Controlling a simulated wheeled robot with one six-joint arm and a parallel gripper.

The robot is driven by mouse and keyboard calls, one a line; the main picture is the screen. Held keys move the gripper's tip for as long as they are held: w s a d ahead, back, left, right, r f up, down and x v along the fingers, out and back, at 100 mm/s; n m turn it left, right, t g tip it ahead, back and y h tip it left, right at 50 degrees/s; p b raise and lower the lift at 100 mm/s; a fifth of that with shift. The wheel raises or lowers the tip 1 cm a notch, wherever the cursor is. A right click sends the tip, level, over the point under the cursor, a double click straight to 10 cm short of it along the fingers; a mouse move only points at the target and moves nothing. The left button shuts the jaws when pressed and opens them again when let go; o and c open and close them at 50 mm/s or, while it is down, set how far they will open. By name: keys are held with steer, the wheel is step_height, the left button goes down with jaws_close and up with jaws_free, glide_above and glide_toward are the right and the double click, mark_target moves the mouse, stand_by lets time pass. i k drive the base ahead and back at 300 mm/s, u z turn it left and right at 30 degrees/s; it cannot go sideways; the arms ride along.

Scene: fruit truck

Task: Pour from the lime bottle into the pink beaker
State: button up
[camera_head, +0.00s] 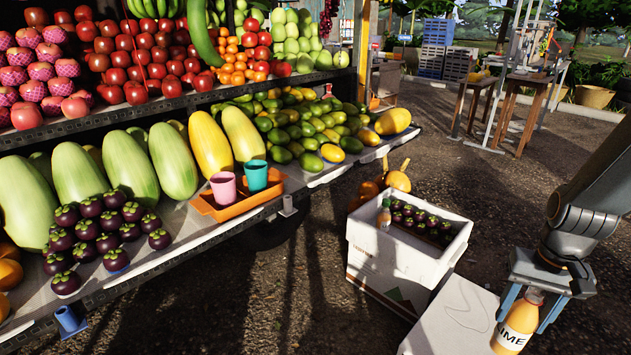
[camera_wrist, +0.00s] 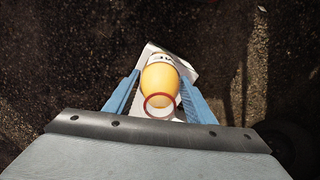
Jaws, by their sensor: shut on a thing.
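The lime bottle (camera_head: 516,325), orange with a white label ending in "IME", is upright between the blue fingers of my gripper (camera_head: 530,309) at the lower right of the head view. In the wrist view the bottle (camera_wrist: 160,80) stands between the two fingers of my gripper (camera_wrist: 155,98), which are shut on it. A white surface shows beneath it; I cannot tell whether the bottle touches it. The pink beaker (camera_head: 224,188) stands upright in an orange tray (camera_head: 238,207) on the fruit stand's edge, far to the left of my gripper. My gripper hides part of the bottle.
A teal beaker (camera_head: 256,175) stands right beside the pink one. A white box (camera_head: 395,264) holds mangosteens and another small bottle (camera_head: 384,215). A white lid or box (camera_head: 458,318) lies in front of it. Melons and mangosteens (camera_head: 115,259) crowd the stand left of the tray.

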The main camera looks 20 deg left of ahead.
mark_target(223, 184)
steer(key=u, duration=0.3)
steer(key=k, duration=0.75)
steer(key=u, duration=0.6)
steer(key=k, duration=0.55)
steer(key=z, duration=0.45)
steer(key=i, duration=1.6)
steer(key=u, duration=1.1)
steer(key=i, duration=0.45)
steer(key=u, duration=0.4)
